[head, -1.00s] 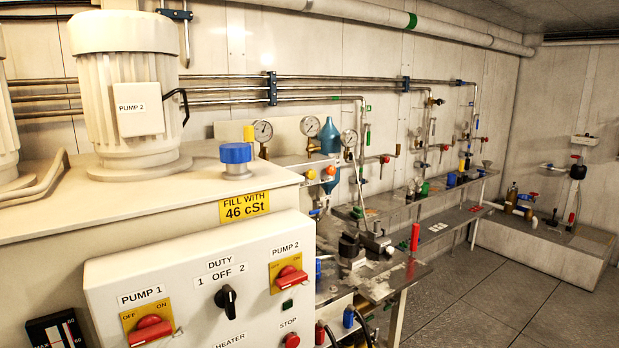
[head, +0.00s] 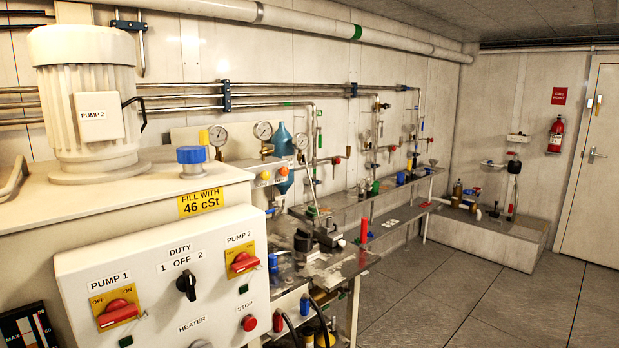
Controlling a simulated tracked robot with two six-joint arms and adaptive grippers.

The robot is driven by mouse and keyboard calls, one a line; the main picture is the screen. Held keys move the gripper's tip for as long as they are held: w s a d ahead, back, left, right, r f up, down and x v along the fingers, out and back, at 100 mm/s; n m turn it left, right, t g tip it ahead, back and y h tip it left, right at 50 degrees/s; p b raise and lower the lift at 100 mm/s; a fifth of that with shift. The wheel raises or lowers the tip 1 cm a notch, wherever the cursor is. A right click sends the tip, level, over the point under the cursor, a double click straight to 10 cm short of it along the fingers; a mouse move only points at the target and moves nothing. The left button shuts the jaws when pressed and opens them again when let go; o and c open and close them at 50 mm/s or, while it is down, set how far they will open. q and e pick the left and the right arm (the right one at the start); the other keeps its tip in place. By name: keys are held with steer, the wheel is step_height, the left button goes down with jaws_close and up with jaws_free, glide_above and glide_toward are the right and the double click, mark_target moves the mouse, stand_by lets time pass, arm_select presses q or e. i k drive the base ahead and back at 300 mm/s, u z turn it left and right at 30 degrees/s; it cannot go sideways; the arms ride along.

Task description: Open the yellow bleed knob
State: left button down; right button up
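No knob in the head view can be told for sure as the yellow bleed knob. A small yellow part (head: 204,137) stands behind the blue cap (head: 190,154) on the tank top. Another small yellow spot shows on the far bench, too small to make out. Neither of my grippers shows in the head view.
A control box (head: 150,290) with red switches is close in front at the left, below the Pump 2 motor (head: 88,100). A steel bench (head: 345,270) with tools and fittings runs along the wall. The floor (head: 470,300) at the right is clear, up to a door (head: 592,170).

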mark_target(265, 175)
steer(key=u, duration=1.05)
steer(key=i, duration=0.15)
steer(key=z, duration=2.75)
steer(key=i, duration=3.55)
steer(key=u, duration=1.3)
steer(key=i, duration=0.15)
steer(key=u, duration=2.25)
